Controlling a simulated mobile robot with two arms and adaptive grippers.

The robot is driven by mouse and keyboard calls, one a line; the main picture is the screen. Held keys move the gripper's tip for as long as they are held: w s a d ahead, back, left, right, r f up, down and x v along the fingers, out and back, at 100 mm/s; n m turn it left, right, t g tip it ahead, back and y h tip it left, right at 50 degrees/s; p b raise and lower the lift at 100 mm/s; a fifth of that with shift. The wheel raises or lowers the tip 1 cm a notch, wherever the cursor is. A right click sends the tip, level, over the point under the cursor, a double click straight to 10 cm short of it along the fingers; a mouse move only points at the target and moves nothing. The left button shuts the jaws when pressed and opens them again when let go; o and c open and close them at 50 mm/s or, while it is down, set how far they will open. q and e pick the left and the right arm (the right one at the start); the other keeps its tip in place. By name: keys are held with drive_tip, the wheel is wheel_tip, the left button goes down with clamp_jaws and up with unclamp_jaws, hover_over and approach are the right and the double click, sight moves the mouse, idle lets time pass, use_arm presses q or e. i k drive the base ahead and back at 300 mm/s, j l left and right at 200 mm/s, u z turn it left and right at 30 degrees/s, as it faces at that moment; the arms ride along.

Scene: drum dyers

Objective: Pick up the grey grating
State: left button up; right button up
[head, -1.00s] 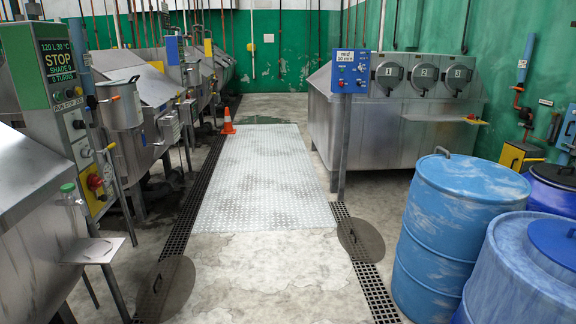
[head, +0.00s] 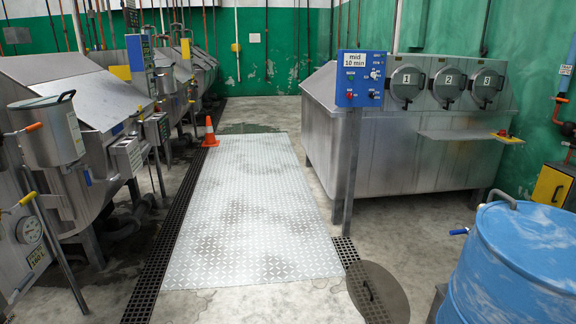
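Dark slotted floor grating (head: 178,222) runs in a long strip along the left side of the pale walkway. A short stretch of similar grating (head: 346,250) shows at the walkway's right front corner. A round grey-brown disc (head: 385,292) with a small handle lies over this right strip and hides part of it. I cannot tell which of these is the grey grating. Neither of my grippers is in view.
The pale patterned floor plate (head: 250,215) is clear. An orange cone (head: 210,133) stands at its far left. Steel machines (head: 75,140) line the left. A steel tank (head: 400,150) and a blue drum (head: 515,265) stand right.

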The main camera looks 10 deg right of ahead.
sight(376, 311)
drive_tip(key=i+z, duration=0.2)
drive_tip(key=i, duration=0.45)
drive_tip(key=i+z, duration=0.2)
drive_tip(key=i, duration=0.45)
drive_tip(key=i+j+z, duration=0.2)
drive_tip(key=i, duration=0.45)
